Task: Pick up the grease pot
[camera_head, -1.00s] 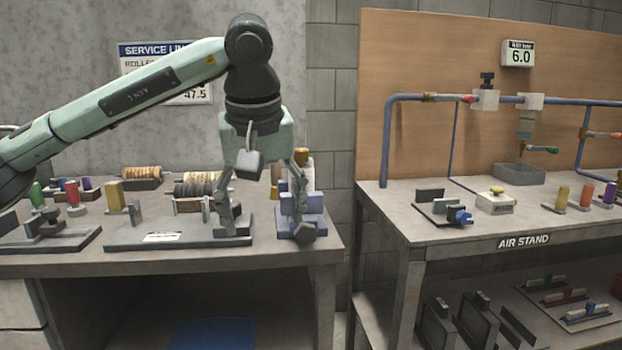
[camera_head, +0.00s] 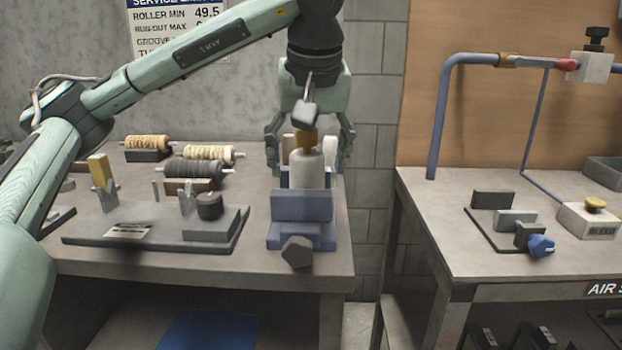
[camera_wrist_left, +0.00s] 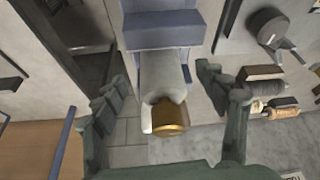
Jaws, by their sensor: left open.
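The grease pot looks to be the pale, bottle-shaped pot (camera_head: 307,171) with a gold-brown cap, upright in a blue holder (camera_head: 302,206) at the bench's right end. My left gripper (camera_head: 309,158) is open above and around its upper part, with a finger on each side. In the left wrist view the pot (camera_wrist_left: 161,76) and its gold cap lie between the spread fingers (camera_wrist_left: 168,96), with visible gaps on both sides. The fingers' depth relative to the pot is hard to tell. My right gripper is not in view.
A grey fixture plate (camera_head: 130,226) with a dark round knob (camera_head: 209,205) lies left of the holder. Several rollers, one dark (camera_head: 193,169), lie behind it. Pale items stand just behind the pot. The air stand table (camera_head: 450,220) is to the right, across a gap.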

